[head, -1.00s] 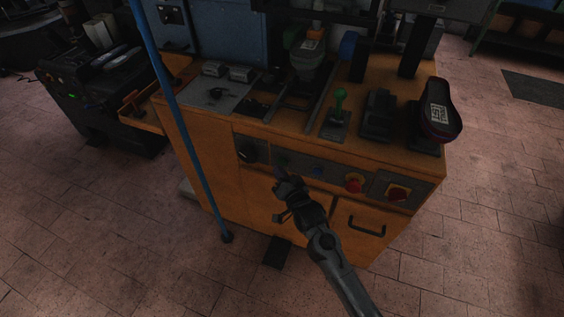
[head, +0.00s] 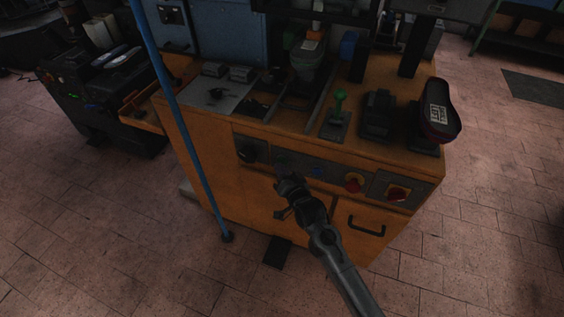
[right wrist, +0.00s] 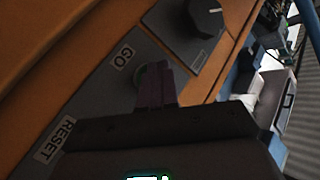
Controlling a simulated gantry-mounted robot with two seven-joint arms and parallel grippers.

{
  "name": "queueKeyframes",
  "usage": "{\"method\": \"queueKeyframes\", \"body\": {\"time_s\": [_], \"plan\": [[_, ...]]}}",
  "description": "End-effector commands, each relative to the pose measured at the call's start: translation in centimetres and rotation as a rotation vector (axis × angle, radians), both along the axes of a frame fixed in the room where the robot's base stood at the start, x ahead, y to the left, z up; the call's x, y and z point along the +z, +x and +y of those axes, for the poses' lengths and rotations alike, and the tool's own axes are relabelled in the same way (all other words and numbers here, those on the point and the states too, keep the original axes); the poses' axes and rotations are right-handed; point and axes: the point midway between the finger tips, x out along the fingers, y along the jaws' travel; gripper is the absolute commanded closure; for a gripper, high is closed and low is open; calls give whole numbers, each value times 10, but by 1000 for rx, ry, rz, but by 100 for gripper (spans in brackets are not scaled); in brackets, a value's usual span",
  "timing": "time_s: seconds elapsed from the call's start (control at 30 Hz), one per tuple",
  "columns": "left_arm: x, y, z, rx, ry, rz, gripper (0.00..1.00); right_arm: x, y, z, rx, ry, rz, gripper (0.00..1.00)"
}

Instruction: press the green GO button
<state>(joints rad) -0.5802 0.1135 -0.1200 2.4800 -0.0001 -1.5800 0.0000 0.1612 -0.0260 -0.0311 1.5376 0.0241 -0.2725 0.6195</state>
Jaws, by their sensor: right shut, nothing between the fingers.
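The green GO button (right wrist: 151,73) shows in the right wrist view beside its white GO label (right wrist: 122,57), partly hidden behind my fingers. In the head view it is a small dim green spot (head: 281,159) on the grey control panel (head: 266,156) of the orange machine. My right gripper (head: 283,181) is shut and empty, with its tips just in front of and below the button. In the right wrist view the closed fingers (right wrist: 156,87) overlap the button's edge. I cannot tell whether they touch it. My left gripper is not in view.
On the panel, a dark knob (head: 249,151) is left of the button. A blue button (head: 316,171), a red button (head: 354,182) and a red switch (head: 397,193) are to the right. A blue pole (head: 190,135) stands at the left. A drawer handle (head: 366,227) lies below the panel.

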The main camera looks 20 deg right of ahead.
Motion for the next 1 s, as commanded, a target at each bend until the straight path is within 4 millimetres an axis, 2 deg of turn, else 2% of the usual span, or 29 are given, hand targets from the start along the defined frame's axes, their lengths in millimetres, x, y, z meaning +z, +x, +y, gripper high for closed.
{"method": "queueKeyframes", "body": {"time_s": [1.0], "plan": [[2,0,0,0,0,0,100,0,6,-7,-2,0,1,100]]}}
